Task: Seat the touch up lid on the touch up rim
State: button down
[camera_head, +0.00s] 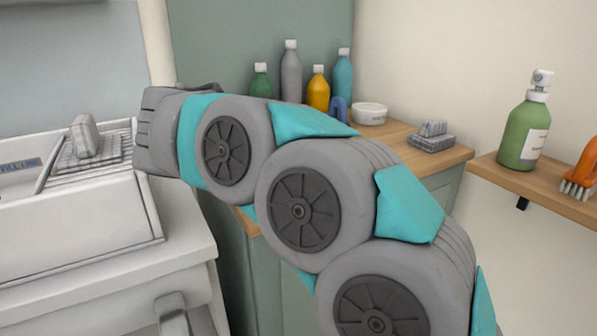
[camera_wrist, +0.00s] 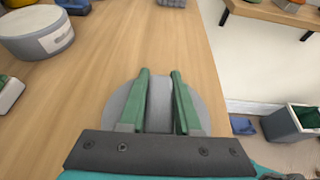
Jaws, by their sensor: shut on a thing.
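The touch up lid appears to be the grey round disc (camera_wrist: 117,104) in the wrist view. My gripper (camera_wrist: 160,72) has its two green fingers over the disc and is shut on a paler raised part between them. The disc's edge shows on both sides of the fingers, above the wooden counter. A white round tub with a label (camera_wrist: 40,32), likely bearing the touch up rim, stands at the upper left, apart from the disc. The tub also shows in the head view (camera_head: 369,113). My arm hides the gripper and disc in the head view.
Several bottles, including a yellow one (camera_head: 318,90), stand behind the tub. A grey block-like object (camera_head: 432,136) lies on the counter (camera_head: 458,154). A shelf with a green pump bottle (camera_head: 524,135) is at right. A bin (camera_wrist: 290,124) stands below the counter's right edge.

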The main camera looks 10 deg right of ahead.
jog(key=shift+r+p, duration=0.6)
jog(key=shift+p, duration=0.45)
dwell(0.7)
jog(key=shift+r, duration=0.1)
jog(key=shift+r+p, duration=0.65)
jog(key=shift+r, duration=3.75)
jog(key=shift+w, duration=0.1)
